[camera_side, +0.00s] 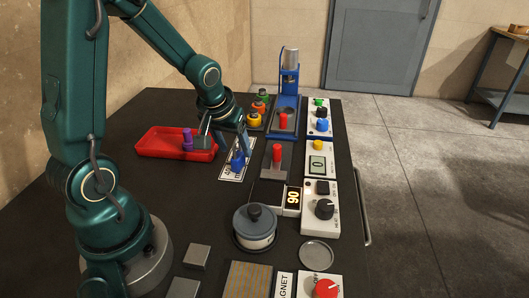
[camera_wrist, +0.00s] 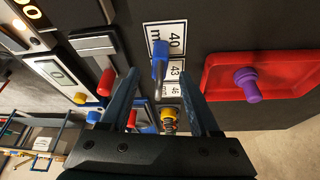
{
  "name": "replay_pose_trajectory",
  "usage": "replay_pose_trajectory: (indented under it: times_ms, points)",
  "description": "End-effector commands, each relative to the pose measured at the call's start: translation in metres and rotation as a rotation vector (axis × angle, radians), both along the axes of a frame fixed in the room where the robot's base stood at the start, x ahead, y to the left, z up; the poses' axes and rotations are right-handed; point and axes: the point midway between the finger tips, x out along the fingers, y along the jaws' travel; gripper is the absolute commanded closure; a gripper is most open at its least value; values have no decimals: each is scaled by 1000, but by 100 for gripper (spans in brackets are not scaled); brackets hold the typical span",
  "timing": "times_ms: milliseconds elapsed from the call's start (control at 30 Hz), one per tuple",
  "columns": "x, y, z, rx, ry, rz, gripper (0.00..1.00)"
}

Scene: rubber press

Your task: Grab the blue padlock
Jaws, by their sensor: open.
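The blue padlock (camera_side: 237,161) stands on a white printed card (camera_side: 226,174) on the dark bench. In the wrist view the padlock (camera_wrist: 159,62) lies between the tips of my two fingers, with its grey shackle pointing toward the palm. My gripper (camera_wrist: 160,75) is open, with a dark finger on each side of the padlock and visible gaps to it. I cannot tell the exact height of the fingertips.
A red tray (camera_side: 150,151) with a purple piece (camera_side: 187,137) is left of the padlock. A red-handled grey block (camera_side: 277,158) is to the right. A lidded pot (camera_side: 254,228) is nearer the camera.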

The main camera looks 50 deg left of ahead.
Motion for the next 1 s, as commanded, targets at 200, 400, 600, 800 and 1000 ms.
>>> replay_pose_trajectory:
  times_ms: [200,400,600,800,1000]
  points:
    - [7,4,-22,-2,4,-2,38]
    - [12,7,-35,-2,2,-2,38]
    - [13,8,-39,-2,1,-3,38]
    - [13,8,-39,-1,0,-3,41]
    - [13,8,-39,-1,0,-3,100]
